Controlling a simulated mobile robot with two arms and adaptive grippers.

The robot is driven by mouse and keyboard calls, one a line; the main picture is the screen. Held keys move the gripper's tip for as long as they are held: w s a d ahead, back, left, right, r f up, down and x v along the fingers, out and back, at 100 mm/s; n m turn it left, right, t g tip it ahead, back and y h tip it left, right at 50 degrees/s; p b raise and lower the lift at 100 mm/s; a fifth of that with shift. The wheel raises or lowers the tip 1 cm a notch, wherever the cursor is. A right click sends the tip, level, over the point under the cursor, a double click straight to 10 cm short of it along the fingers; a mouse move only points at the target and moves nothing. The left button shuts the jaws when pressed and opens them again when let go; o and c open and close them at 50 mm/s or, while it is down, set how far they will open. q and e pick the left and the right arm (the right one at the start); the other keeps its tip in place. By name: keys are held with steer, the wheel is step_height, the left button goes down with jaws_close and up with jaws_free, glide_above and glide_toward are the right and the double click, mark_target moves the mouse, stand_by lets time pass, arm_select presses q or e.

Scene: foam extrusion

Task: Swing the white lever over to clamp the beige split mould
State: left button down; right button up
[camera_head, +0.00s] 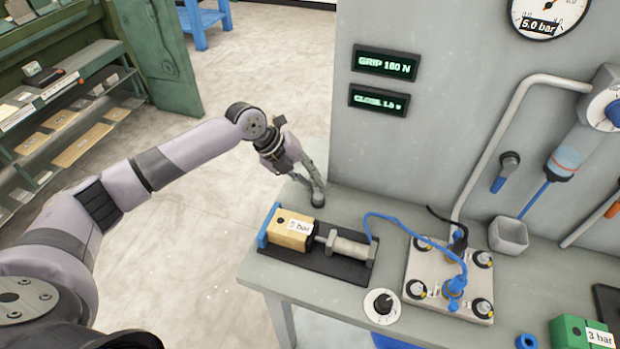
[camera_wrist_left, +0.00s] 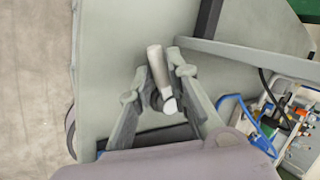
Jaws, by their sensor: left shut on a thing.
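The beige split mould (camera_head: 286,232), with a "5 bar" label, sits on a black base (camera_head: 330,262) at the bench's left end, between a blue end plate (camera_head: 266,226) and a grey clamp cylinder (camera_head: 348,247). My left gripper (camera_head: 316,198) is behind the mould, above the bench's back edge by the grey panel. In the left wrist view the white lever (camera_wrist_left: 156,62) stands between the fingers of my left gripper (camera_wrist_left: 160,84), which are shut on it. The lever is hidden in the head view. My right gripper is not in view.
A valve plate (camera_head: 447,288) with blue and black hoses stands right of the clamp, and a dial (camera_head: 382,306) is in front. The grey panel (camera_head: 430,130) rises close behind my gripper. A green block (camera_head: 578,331) lies at the far right.

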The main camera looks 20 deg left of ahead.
arm_select(q)
steer(key=c, duration=1.8)
jaws_free()
steer(key=shift+r, duration=0.1)
steer(key=shift+s+a+r, duration=0.1)
steer(key=shift+a+r, duration=0.1)
steer(key=shift+r, duration=0.05)
steer(key=v, duration=1.1)
steer(key=shift+a+r, duration=0.1)
steer(key=shift+a, duration=0.05)
